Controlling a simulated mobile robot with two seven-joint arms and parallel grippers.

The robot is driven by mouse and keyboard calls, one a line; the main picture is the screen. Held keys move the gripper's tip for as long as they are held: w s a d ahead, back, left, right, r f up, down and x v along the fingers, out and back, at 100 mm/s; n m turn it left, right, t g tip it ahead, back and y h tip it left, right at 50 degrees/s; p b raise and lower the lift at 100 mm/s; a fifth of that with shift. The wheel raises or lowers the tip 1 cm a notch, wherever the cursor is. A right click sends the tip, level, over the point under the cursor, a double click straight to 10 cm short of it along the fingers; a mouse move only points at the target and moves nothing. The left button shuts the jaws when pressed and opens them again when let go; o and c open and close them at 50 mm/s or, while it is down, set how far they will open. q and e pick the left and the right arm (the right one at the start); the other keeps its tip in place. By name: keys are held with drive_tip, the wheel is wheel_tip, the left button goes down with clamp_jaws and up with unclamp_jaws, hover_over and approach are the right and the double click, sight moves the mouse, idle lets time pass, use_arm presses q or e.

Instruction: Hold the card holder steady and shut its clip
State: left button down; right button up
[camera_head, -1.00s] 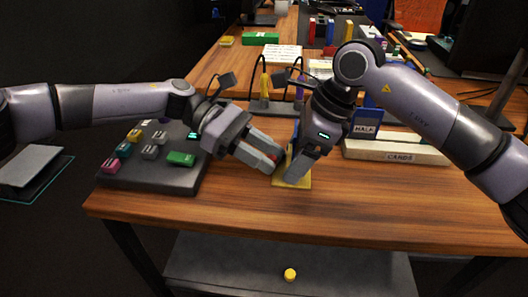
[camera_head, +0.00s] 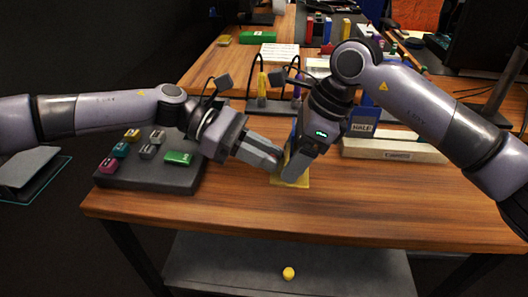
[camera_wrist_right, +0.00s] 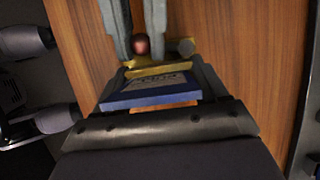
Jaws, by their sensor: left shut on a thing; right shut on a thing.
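The card holder has a yellow base (camera_head: 303,182) on the wooden table, near its front edge. In the right wrist view a yellow bar (camera_wrist_right: 158,70) and a blue-edged card-like piece (camera_wrist_right: 150,98) lie between my right fingers. My right gripper (camera_head: 291,178) points down and is shut on the card holder (camera_wrist_right: 180,66). My left gripper (camera_head: 277,165) reaches in from the left, its fingers beside the holder. In the right wrist view a red knob (camera_wrist_right: 141,46) shows between the left fingertips, and they are shut on it. My grippers hide most of the holder and clip in the head view.
A dark tray (camera_head: 150,178) with several coloured blocks stands left. A long pale box (camera_head: 395,150) and a blue labelled block (camera_head: 362,124) stand right. A dark rack (camera_head: 268,106) with cables is behind. The front right tabletop is clear.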

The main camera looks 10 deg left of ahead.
use_arm(q)
drive_tip(key=c, duration=1.3)
unclamp_jaws()
drive_tip(key=shift+o, duration=0.2)
drive_tip(key=v, duration=1.2)
drive_tip(key=shift+a, duration=0.1)
drive_tip(key=shift+o, duration=1.4)
drive_tip(key=shift+s+d+r+m+g, duration=0.1)
drive_tip(key=shift+d+m+g, duration=0.1)
drive_tip(key=shift+d, duration=0.15)
drive_tip(key=shift+s+d+r+m+g, duration=0.1)
drive_tip(key=shift+s+d+g, duration=0.1)
drive_tip(key=shift+d, duration=0.1)
